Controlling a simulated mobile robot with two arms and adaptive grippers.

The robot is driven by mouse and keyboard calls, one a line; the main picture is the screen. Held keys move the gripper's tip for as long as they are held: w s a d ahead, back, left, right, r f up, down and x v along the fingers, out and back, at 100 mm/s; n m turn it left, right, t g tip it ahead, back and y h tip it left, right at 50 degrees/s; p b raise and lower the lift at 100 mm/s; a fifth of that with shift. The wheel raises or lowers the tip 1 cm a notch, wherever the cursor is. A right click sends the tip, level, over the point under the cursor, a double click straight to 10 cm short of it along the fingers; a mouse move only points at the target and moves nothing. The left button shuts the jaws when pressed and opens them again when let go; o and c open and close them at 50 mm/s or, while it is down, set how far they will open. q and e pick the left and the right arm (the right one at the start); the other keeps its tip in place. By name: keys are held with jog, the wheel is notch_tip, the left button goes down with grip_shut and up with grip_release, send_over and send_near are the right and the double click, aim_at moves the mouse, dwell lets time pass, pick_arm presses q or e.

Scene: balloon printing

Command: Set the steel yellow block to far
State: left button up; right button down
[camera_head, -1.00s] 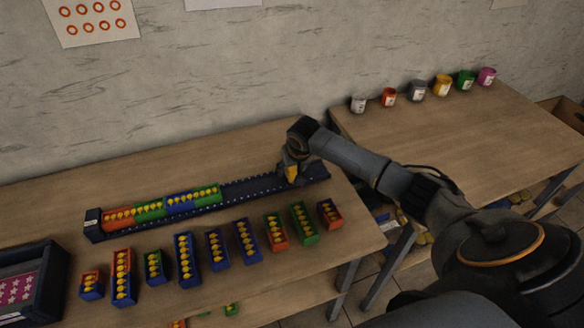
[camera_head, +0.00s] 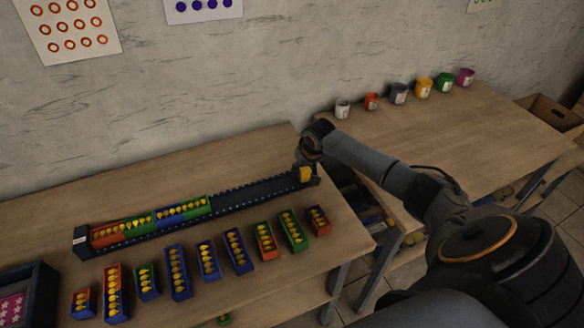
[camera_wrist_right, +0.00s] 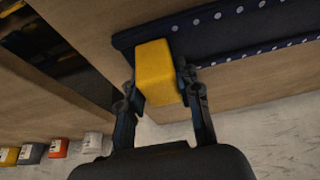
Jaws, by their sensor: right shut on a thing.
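The yellow block (camera_wrist_right: 156,72) is between the fingers of my right gripper (camera_wrist_right: 160,92), which is shut on it. In the head view the yellow block (camera_head: 305,174) is at the right end of the long dark blue rail (camera_head: 246,190), with my right gripper (camera_head: 307,172) around it. In the wrist view the block overlaps the end of the rail (camera_wrist_right: 215,32); I cannot tell if it rests in the rail or is just above. The left part of the rail holds red, green and blue blocks with yellow pieces. My left gripper is not in view.
Several coloured blocks with yellow pieces, such as a blue one (camera_head: 178,272), stand in a row in front of the rail. A dark tray (camera_head: 40,290) is at the lower left. Several paint pots (camera_head: 398,93) stand on the second table (camera_head: 440,140). The rail's right half is bare.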

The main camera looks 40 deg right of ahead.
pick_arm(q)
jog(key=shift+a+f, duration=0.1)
pick_arm(e)
jog(key=shift+d, duration=0.25)
jog(key=c, duration=1.4)
grip_release()
jog(key=o, duration=0.5)
jog(key=shift+s+d, duration=0.1)
jog(key=shift+d, duration=0.05)
jog(key=shift+s+a+r, duration=0.15)
jog(key=shift+a+r, duration=0.05)
jog(key=shift+r, duration=0.4)
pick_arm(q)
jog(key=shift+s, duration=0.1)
pick_arm(e)
jog(key=v, duration=1)
jog(key=shift+s+d+r, duration=0.1)
jog(key=shift+s+r, duration=0.15)
jog(key=shift+r, duration=0.05)
